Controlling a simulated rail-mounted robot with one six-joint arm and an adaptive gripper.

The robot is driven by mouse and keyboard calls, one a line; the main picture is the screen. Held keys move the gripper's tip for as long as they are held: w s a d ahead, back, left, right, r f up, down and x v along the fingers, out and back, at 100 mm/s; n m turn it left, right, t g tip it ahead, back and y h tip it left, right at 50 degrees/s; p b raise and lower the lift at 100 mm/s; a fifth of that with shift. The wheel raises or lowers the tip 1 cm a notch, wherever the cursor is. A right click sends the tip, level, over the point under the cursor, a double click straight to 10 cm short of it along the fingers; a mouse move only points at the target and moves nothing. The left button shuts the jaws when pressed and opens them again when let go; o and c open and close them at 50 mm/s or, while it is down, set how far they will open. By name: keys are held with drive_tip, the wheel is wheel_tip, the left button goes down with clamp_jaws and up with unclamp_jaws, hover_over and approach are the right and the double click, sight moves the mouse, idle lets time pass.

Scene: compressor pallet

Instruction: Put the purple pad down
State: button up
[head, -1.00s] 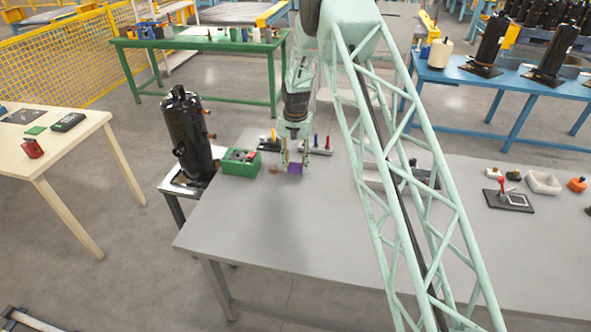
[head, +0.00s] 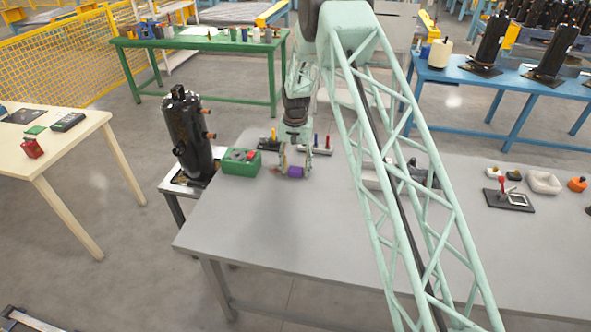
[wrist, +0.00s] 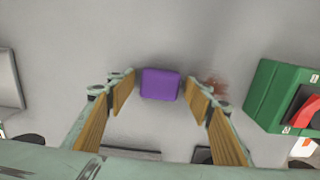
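The purple pad (wrist: 160,84) lies between the fingertips of my gripper (wrist: 160,88) in the wrist view, with a narrow gap showing on each side. My gripper is open around it. In the head view the pad (head: 296,172) shows low between the fingers of my gripper (head: 294,173), at the grey table top (head: 260,220). It seems to rest on the table, but its underside is hidden.
A green box (head: 241,162) with a red part stands just left of the gripper. A reddish smear (wrist: 216,85) marks the table beside the pad. Small coloured items (head: 316,145) stand behind. The table front is clear. A black compressor (head: 187,132) stands at left.

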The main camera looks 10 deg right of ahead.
sight(296, 169)
drive_tip(key=shift+r, duration=0.15)
wheel_tip(296, 169, up, 12)
idle(1.0)
drive_tip(key=shift+r, duration=0.1)
idle(0.6)
